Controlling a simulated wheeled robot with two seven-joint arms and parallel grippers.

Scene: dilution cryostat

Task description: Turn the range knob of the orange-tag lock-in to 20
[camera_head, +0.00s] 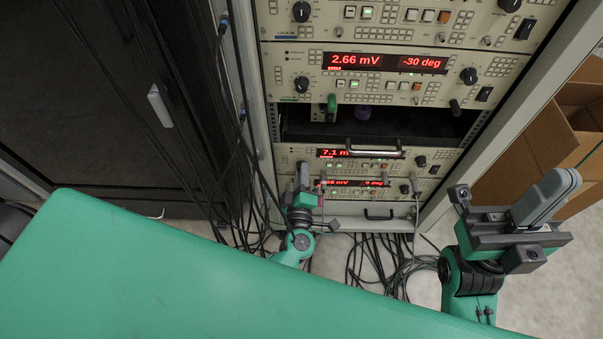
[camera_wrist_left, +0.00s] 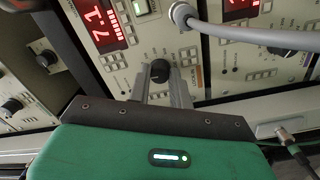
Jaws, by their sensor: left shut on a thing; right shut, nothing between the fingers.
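The lowest lock-in (camera_head: 350,194) has a red display that reads partly "0 deg" in the head view. My left gripper (camera_head: 304,178) is at its left end and hides part of its panel. In the left wrist view a dark knob (camera_wrist_left: 160,71) sits between the two fingers of my left gripper (camera_wrist_left: 162,88), which is shut on it. A small orange mark (camera_wrist_left: 200,75) shows on the panel beside the knob. The knob's pointer and scale are too small to read. My right gripper (camera_head: 546,198) is shut and empty, in front of the rack's right side.
Above are a lock-in reading "7.1" (camera_head: 335,153) and one reading 2.66 mV (camera_head: 354,60), with a dark gap between them. A grey cable (camera_wrist_left: 245,36) crosses near my left fingers. Loose cables (camera_head: 385,270) lie below the rack. Cardboard boxes (camera_head: 560,140) stand at right.

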